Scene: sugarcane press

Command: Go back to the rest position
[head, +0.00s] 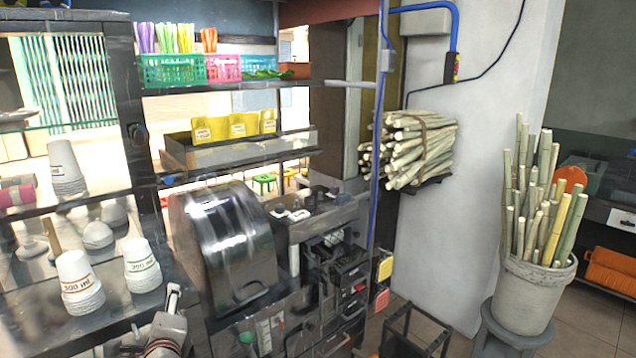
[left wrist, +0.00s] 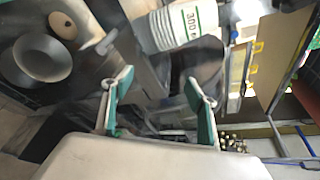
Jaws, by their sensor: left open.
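The task line names no object. In the left wrist view my left gripper (left wrist: 160,100) has its two green-padded fingers apart, with nothing held between them. Beyond the fingertips, apart from them, a stack of white paper cups with green print (left wrist: 183,25) appears near the top of that view. My right gripper is in neither view.
In the head view, green-printed cups (head: 142,265) and red-printed cups (head: 78,284) stand on the left shelf. A dark metal press housing (head: 228,245) is close to their right.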

